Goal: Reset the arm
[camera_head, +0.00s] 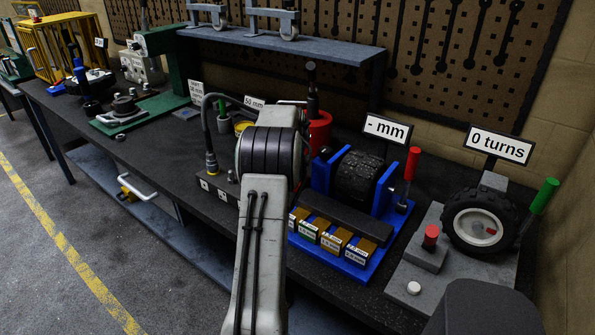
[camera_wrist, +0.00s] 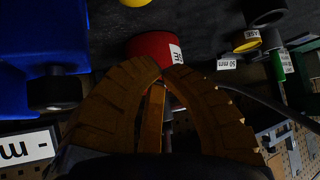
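My arm (camera_head: 262,220) rises from the bottom middle of the head view and reaches over the bench, with its dark ribbed joint in front of the back of the worktop. My gripper is hidden behind the arm there. In the wrist view my gripper (camera_wrist: 162,68) shows two curved yellow-brown fingers whose tips come together.
The dark bench (camera_head: 165,160) carries a blue tyre stand (camera_head: 345,262), a red can-like body (camera_head: 320,128), a grey plate with a wheel (camera_head: 478,222) and a green press (camera_head: 165,100). A raised shelf (camera_head: 290,45) runs behind. The floor at left (camera_head: 60,200) is clear.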

